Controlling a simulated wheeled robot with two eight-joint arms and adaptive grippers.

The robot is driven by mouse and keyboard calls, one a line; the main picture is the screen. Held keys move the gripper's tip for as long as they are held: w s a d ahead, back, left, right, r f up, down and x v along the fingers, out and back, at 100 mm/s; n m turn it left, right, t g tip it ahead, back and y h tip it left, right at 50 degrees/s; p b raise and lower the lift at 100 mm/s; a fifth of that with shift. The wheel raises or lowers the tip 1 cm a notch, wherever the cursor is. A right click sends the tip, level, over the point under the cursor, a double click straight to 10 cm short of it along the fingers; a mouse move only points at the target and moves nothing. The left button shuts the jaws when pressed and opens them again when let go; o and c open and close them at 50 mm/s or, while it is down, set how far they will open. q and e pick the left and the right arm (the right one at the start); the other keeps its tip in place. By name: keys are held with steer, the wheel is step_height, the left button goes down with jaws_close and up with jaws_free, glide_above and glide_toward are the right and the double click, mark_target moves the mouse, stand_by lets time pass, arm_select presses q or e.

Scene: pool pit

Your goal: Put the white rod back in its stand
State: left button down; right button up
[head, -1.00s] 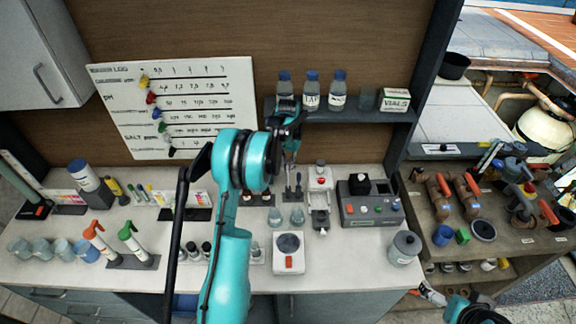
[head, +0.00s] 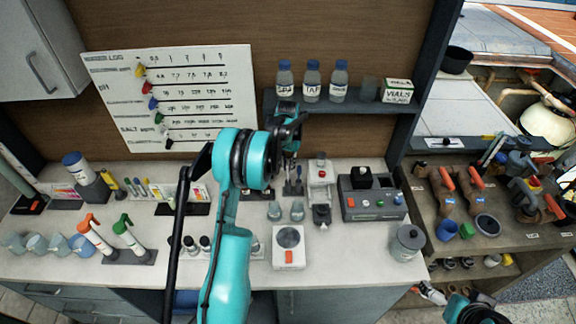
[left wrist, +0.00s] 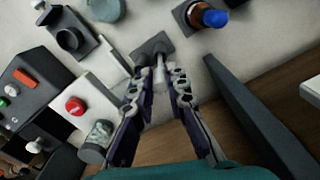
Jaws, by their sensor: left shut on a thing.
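My left gripper (head: 288,132) is over the back of the counter, below the bottle shelf. In the left wrist view its two fingers (left wrist: 161,84) are closed around the pale white rod (left wrist: 160,70). The rod points away from the gripper toward a small dark stand (left wrist: 146,48) on the counter. The rod's far end meets or overlaps the stand in this view; I cannot tell whether it is seated. In the head view the rod is mostly hidden by the gripper.
A bottle shelf (head: 350,106) overhangs behind the gripper. A grey instrument with buttons (head: 372,203) and a white device with a red knob (head: 320,180) stand to the right. Small flasks (head: 297,211) and a scale (head: 289,248) are in front.

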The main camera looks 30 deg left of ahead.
arm_select(q)
steer(key=shift+f+b, duration=0.5)
steer(key=shift+f, duration=0.2)
stand_by(0.9)
steer(key=c, duration=1.4)
jaws_free()
steer(key=shift+c, duration=0.2)
steer(key=shift+r+p, duration=1.7)
steer(key=shift+r, duration=1.8)
